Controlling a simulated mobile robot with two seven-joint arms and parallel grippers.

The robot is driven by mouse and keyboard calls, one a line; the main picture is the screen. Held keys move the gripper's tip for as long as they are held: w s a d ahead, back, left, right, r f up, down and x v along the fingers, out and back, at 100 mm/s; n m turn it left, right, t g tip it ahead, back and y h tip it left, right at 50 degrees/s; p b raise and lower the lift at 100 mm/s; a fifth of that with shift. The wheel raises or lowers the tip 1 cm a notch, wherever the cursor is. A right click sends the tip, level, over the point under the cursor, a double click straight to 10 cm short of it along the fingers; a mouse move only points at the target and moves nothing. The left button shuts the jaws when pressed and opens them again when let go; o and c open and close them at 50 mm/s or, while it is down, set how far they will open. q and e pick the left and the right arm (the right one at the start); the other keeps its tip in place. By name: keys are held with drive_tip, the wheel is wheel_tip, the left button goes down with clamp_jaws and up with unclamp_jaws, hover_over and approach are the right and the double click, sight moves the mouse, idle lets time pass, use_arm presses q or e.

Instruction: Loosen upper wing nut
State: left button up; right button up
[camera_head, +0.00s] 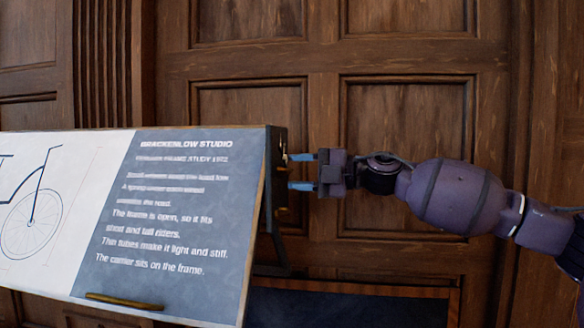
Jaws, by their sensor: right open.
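The tilted drafting board (258,230) fills the left of the view, with a dark bracket (280,143) on its right edge. Small brassy parts show along this bracket, one of them low down (283,210). The upper wing nut is too small and dark to make out clearly. My right gripper (300,171) comes in from the right, level with the bracket. Its two blue-tipped fingers are apart, one above the other, and point left at the bracket. I cannot tell whether the tips touch anything. My left gripper is out of view.
A poster (175,200) with a bicycle drawing and text covers the board. A brass ledge (124,301) sits at its lower edge. A dark panel with a wooden rim (350,290) stands below my right arm. Brown panelled wood (405,60) closes off the back.

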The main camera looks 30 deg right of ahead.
drive_tip(key=shift+x, duration=0.8)
clamp_jaws()
